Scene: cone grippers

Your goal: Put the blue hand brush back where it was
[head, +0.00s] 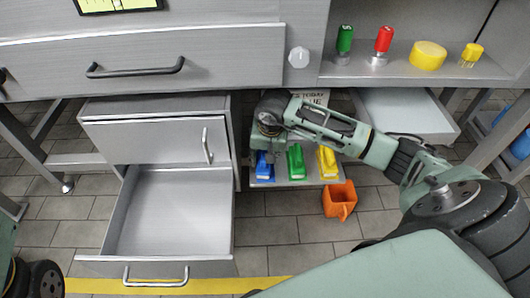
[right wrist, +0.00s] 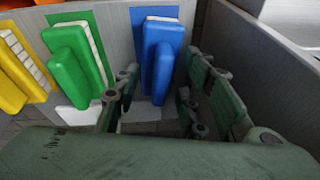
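The blue hand brush (right wrist: 160,60) stands upright against the rack's back panel, over a blue patch, in the right wrist view. In the head view its lower part (head: 264,166) shows below my right wrist. My right gripper (right wrist: 160,98) is open. Its fingers are on either side of the brush's lower part, with gaps visible; I cannot tell whether they touch it. In the head view my arm hides these fingers.
Green (right wrist: 75,60) and yellow (head: 327,162) brushes stand beside the blue one. The rack's side wall (right wrist: 262,60) is close on the right in the wrist view. An open empty drawer (head: 170,215) juts out left of the rack. An orange scoop-like container (head: 340,200) is at lower right.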

